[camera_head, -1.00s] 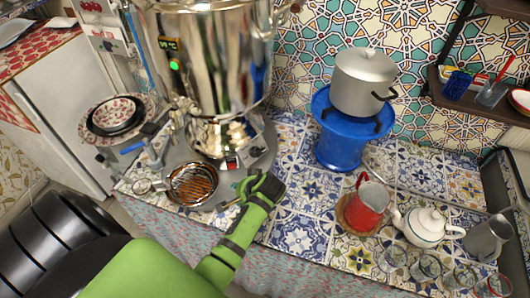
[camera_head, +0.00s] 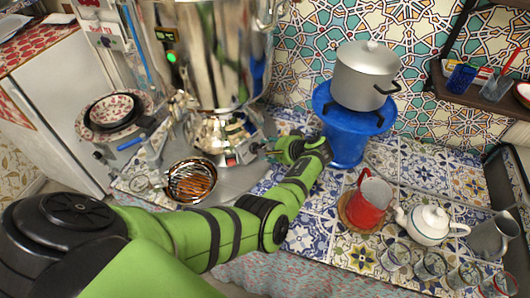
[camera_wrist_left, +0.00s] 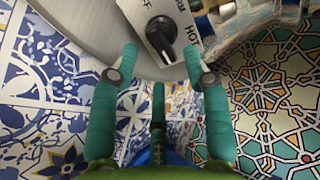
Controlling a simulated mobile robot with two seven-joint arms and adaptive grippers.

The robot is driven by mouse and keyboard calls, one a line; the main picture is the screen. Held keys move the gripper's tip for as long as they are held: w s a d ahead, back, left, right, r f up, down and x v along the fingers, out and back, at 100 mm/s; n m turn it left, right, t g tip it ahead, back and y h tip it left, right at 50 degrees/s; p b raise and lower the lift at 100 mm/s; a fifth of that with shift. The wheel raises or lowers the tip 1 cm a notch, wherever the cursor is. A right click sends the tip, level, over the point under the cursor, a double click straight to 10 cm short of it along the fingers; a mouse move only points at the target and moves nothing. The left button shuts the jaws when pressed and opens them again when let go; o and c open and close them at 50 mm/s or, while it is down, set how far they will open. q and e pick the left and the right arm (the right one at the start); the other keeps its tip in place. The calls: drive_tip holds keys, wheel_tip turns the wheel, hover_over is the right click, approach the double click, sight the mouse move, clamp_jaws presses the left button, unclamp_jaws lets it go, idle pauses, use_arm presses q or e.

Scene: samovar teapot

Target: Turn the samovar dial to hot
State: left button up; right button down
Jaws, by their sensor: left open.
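The samovar (camera_head: 215,60) is a tall shiny metal urn with a green light, standing on a grey base at the back left. Its black dial (camera_wrist_left: 163,38) sits on a pale plate at the top of the left wrist view. The letters HOT show right of the dial, and part of OFF above it. A white mark on the dial is at its lower edge, not at HOT. My left gripper (camera_wrist_left: 158,62) is open; its green fingertips are on either side of and just below the dial, with no clear contact. In the head view my left gripper (camera_head: 268,147) is beside the samovar's base.
A blue stand (camera_head: 345,138) with a grey pot (camera_head: 364,76) is close to my left gripper's right. A red jug (camera_head: 370,201), a white teapot (camera_head: 428,224) and several glasses are on the tiled counter at right. A round grill (camera_head: 192,181) lies left.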

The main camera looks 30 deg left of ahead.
sight(257, 147)
use_arm(q)
drive_tip(key=b+x, duration=0.1)
drive_tip(key=x, duration=0.2)
drive_tip(key=shift+f, duration=0.15)
clamp_jaws()
